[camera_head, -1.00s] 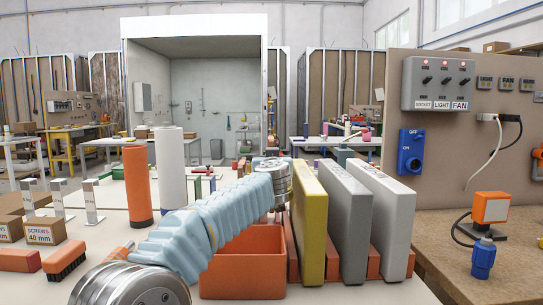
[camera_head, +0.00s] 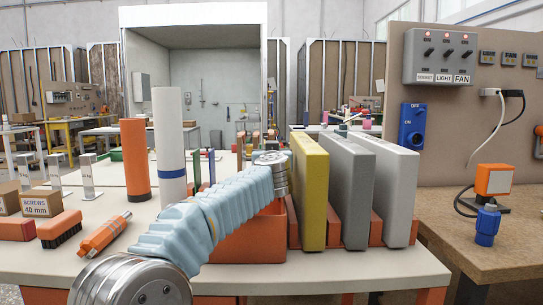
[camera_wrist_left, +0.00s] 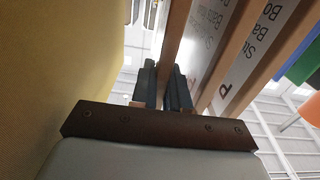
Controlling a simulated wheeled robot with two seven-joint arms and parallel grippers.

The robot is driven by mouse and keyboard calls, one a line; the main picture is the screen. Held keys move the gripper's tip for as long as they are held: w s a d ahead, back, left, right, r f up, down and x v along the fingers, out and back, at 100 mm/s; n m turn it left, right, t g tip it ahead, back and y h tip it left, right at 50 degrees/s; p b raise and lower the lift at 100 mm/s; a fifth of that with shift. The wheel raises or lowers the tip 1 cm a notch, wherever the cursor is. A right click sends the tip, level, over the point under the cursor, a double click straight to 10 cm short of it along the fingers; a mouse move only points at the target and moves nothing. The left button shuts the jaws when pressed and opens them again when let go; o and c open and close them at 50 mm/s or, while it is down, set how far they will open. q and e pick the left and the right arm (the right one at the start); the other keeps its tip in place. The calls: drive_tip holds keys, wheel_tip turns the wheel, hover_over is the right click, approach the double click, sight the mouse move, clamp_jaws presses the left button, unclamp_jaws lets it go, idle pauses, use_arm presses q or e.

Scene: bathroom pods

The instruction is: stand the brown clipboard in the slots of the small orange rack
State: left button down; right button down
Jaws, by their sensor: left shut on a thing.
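My left gripper (camera_wrist_left: 165,88) is shut on a thin brown board edge (camera_wrist_left: 177,40), which I take as the brown clipboard. White printed sheets with brown edges show just right of it in the left wrist view. In the head view my left wrist is beside the yellow case (camera_head: 312,190); the fingers and clipboard are hidden there. Orange rack parts (camera_head: 376,230) show between and beside the upright yellow, grey (camera_head: 345,195) and pale grey (camera_head: 390,195) cases. Whether the clipboard touches the rack cannot be told. My right gripper is out of view.
An open orange bin (camera_head: 235,250) stands below my left forearm. An orange cylinder (camera_head: 136,165) and a white cylinder (camera_head: 169,150) stand behind it. A brush (camera_head: 60,230) and an orange tool (camera_head: 104,235) lie at left. The table's front edge is clear.

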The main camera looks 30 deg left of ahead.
sight(272, 139)
use_arm(q)
drive_tip(key=c, duration=1)
unclamp_jaws()
drive_tip(key=shift+c, duration=0.2)
drive_tip(key=shift+r, duration=0.1)
wheel_tip(272, 139, up, 4)
drive_tip(key=p, duration=0.3)
drive_tip(key=s+d+r+p, duration=0.2)
drive_tip(key=s+d+r, duration=0.5)
drive_tip(key=s, duration=0.5)
drive_tip(key=shift+d+r+p, duration=0.15)
drive_tip(key=shift+r+p, duration=0.2)
drive_tip(key=shift+r, duration=0.55)
